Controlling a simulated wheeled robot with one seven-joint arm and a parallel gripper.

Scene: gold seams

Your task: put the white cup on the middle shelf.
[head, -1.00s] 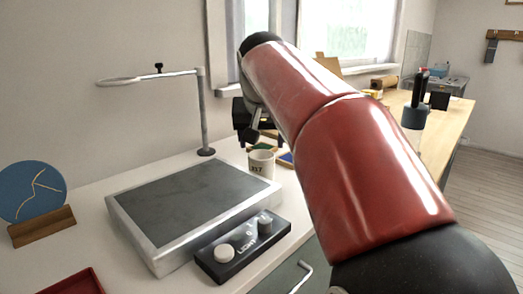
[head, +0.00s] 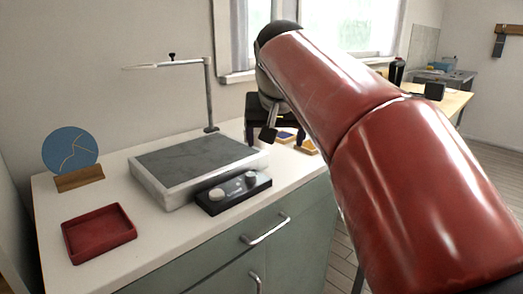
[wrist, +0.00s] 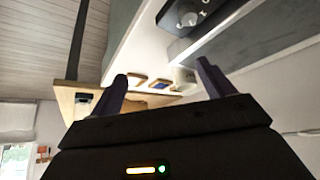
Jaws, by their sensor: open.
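A pale cup-shaped thing, likely the white cup (wrist: 184,80), shows in the wrist view beside my right finger, partly hidden by it. It is within the span of the fingers in that picture, but I cannot tell how far beyond the tips it is. In the head view the cup is hidden behind my gripper (head: 262,128), which hangs over the back right of the counter. My gripper (wrist: 160,72) is open, with nothing seen held between its fingers. No middle shelf can be made out in either view.
The white counter (head: 150,225) bears a dark-topped slab (head: 195,158), a black control box (head: 233,193), a ring stand (head: 209,95), a blue disc (head: 70,150) and a red tray (head: 98,233). Small coloured trays (head: 308,146) lie right of my gripper. A wooden table (head: 450,103) stands behind.

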